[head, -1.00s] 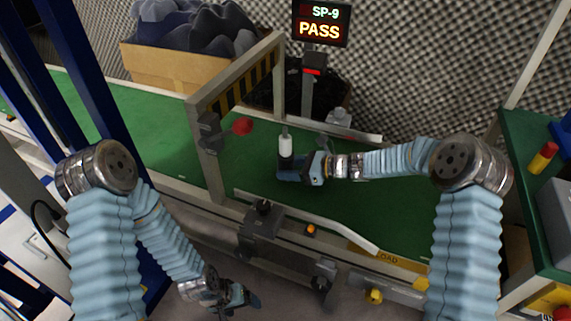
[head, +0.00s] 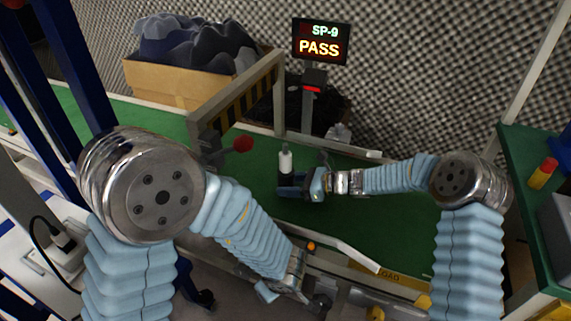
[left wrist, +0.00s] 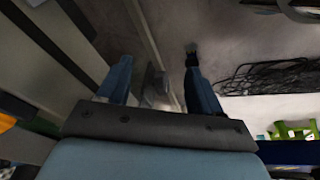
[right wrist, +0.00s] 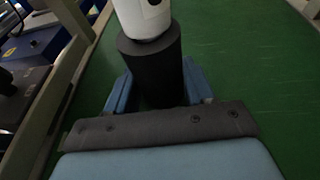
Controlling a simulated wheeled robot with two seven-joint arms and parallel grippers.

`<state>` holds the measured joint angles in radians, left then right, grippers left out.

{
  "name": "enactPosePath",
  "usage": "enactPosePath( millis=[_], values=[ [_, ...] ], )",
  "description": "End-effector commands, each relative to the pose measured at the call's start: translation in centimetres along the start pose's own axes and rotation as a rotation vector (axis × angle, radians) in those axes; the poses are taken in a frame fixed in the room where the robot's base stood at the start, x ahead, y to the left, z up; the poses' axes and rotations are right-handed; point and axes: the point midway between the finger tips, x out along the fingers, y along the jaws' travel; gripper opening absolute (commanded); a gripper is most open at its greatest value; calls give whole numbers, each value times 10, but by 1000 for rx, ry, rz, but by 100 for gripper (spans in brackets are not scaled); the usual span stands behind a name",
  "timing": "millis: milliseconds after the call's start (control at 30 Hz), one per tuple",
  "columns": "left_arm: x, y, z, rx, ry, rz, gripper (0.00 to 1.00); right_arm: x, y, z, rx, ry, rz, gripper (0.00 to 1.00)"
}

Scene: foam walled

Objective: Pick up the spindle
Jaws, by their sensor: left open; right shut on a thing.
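The spindle (head: 286,163) stands upright on the green conveyor belt, white on top with a dark lower part. In the right wrist view the spindle (right wrist: 150,62) shows its black cylinder between my right fingers. My right gripper (head: 290,186) is shut on the black lower part, and the belt is close beneath it. My left gripper (left wrist: 158,82) is open and empty, low in front of the conveyor over the floor. In the head view the left gripper is mostly hidden at the bottom.
A gate frame (head: 194,165) with a striped panel spans the belt left of the spindle, with a red disc (head: 243,144) beside it. A sign (head: 320,42) reads "SP-9 PASS". A cardboard box (head: 165,86) of foam stands behind. A pale guide rail (head: 345,251) lines the near edge.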

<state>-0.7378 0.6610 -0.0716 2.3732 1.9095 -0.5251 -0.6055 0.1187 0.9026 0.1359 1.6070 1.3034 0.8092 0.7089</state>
Motion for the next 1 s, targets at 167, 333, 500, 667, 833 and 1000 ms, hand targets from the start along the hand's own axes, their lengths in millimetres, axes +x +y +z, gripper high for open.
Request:
enactPosePath(
  millis=[167,333,500,667,833,1000],
  values=[
    [-96,-20,29,257,111,-116,65,0,0,0,0,1,-1,36],
    [-170,-43,30,588,288,-209,65,0,0,0,0,0,-1,36],
    [-231,-67,26,818,443,-298,65,0,0,0,0,0,0,36],
    [-261,-45,1,846,634,-274,65,0,0,0,0,0,0,36],
    [-239,16,-36,692,735,-107,65,0,0,0,0,0,0,36],
    [-206,79,-84,558,817,93,65,0,0,0,0,0,-1,36]
  ],
)
